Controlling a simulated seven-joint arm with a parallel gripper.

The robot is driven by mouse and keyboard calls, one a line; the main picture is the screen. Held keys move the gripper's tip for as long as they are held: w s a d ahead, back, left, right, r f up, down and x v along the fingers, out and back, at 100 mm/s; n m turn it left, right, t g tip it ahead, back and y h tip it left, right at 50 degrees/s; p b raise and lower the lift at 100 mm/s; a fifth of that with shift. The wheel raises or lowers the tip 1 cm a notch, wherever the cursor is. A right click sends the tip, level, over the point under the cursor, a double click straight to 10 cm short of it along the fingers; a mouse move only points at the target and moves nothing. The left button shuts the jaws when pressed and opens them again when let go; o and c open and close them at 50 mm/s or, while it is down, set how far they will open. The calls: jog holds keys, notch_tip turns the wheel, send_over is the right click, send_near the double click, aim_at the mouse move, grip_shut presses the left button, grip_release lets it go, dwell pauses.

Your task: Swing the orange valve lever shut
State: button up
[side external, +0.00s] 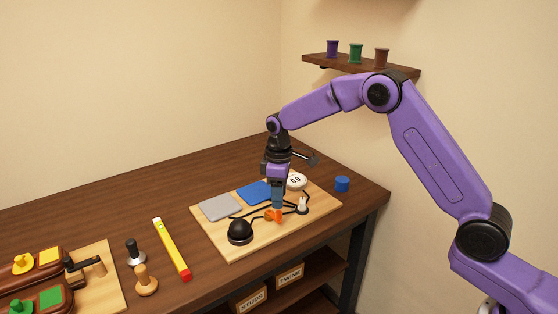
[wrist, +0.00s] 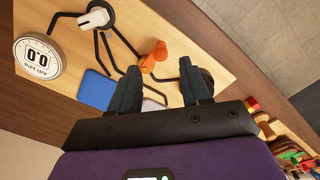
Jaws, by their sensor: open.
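The orange valve lever (side external: 272,215) is on the light wooden board (side external: 236,255), beside a black dome (side external: 240,231). In the wrist view the orange lever (wrist: 153,56) shows just beyond and between my fingertips, joined to dark tubing. My gripper (side external: 278,207) points down right over the lever and partly hides it. In the wrist view my gripper (wrist: 158,68) has its two dark fingers apart with nothing between them. I cannot tell whether a finger touches the lever.
The board also holds a grey pad (side external: 220,207), a blue pad (side external: 255,192), a round white gauge reading 0.0 (side external: 296,181) and a white fitting (side external: 303,204). A blue cylinder (side external: 342,184) stands to the right. A yellow level (side external: 172,248) lies to the left.

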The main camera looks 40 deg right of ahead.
aim_at(279, 211)
notch_tip(279, 211, up, 12)
jog(key=shift+f, duration=0.25)
dwell(0.4)
